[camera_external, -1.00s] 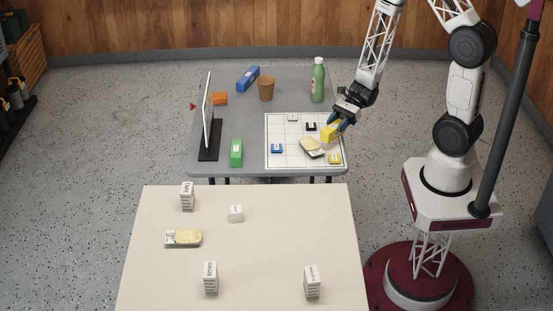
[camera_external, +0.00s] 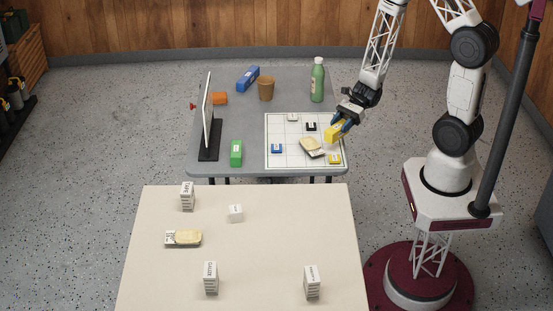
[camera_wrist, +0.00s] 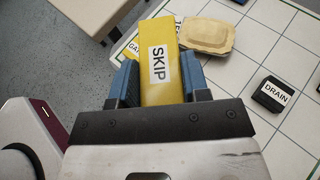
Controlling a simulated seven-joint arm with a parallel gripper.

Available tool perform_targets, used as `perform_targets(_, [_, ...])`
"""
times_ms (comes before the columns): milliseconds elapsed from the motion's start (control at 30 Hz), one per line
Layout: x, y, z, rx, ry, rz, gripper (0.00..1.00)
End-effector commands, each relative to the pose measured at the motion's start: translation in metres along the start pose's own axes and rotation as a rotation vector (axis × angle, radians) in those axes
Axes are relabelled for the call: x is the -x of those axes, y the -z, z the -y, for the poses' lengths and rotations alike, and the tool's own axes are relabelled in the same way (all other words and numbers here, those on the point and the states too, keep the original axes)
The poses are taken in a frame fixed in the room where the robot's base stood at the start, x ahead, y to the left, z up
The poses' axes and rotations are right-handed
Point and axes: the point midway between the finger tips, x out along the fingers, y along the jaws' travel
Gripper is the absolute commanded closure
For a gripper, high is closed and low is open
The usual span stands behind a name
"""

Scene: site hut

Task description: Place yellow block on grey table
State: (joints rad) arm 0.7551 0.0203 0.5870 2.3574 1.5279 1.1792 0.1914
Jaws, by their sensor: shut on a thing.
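My gripper (camera_external: 341,124) is shut on the yellow block (camera_external: 331,134), above the right edge of the white grid board. In the wrist view the yellow block (camera_wrist: 162,62) sits between the blue fingers and bears the label "SKIP". The grey table (camera_external: 272,102) stands at the back, with the gripper over its right side. I cannot tell the exact height of the block above the board.
The grid board (camera_external: 283,131) holds a sandwich-like pack (camera_external: 312,147), a blue piece (camera_external: 276,148), a black piece (camera_external: 311,126) and a small yellow piece (camera_external: 335,158).

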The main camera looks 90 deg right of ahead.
Motion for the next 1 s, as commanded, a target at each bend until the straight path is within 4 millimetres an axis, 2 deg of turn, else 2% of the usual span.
perform_targets(267, [-0.002, -0.001, 0.003, 0.002, -0.003, 0.0, 0.89])
perform_targets(467, [-0.011, -0.004, 0.017, 0.011, -0.021, 0.0, 0.89])
perform_targets(767, [-0.043, -0.021, 0.061, 0.035, -0.079, 0.0, 0.89])
perform_targets(1000, [-0.084, -0.047, 0.105, 0.055, -0.127, 0.0, 0.89])
